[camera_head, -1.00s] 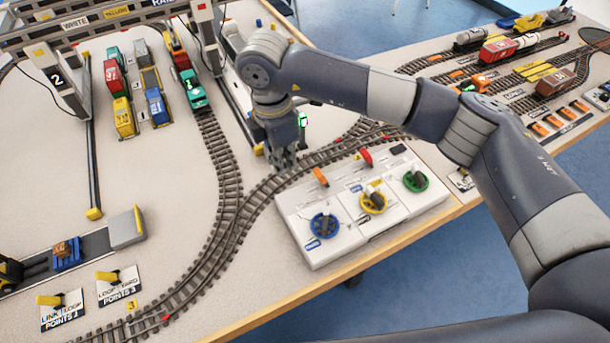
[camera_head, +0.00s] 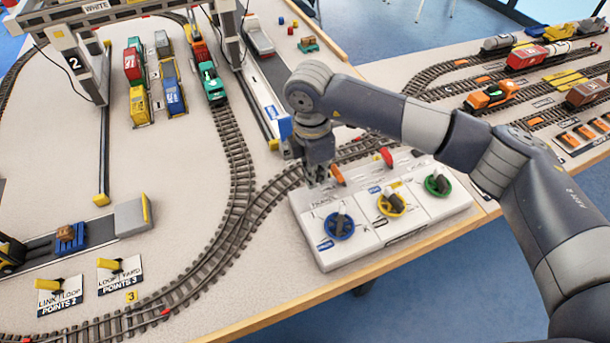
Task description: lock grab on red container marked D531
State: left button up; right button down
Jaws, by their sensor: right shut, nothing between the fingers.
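A red container (camera_head: 132,64) sits in the row of blocks under the gantry crane at the upper left; its marking is too small to read. The white control box (camera_head: 345,252) has blue (camera_head: 339,226), yellow (camera_head: 391,204) and green (camera_head: 438,184) knobs. Behind them stand an orange lever (camera_head: 337,174) and a red lever (camera_head: 386,157). My right gripper (camera_head: 316,181) points down at the box's back left corner, just left of the orange lever. It is shut and empty; whether it touches the box I cannot tell. My left gripper is out of view.
The gantry crane (camera_head: 83,65) spans the upper left. Curved track (camera_head: 240,190) runs left of and behind the box. A truck lane with a grey block (camera_head: 131,217) is at the left. Train wagons stand on the right table.

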jog(key=shift+d+r, duration=0.3)
jog(key=shift+d, duration=0.3)
jog(key=shift+w+a+f, duration=0.1)
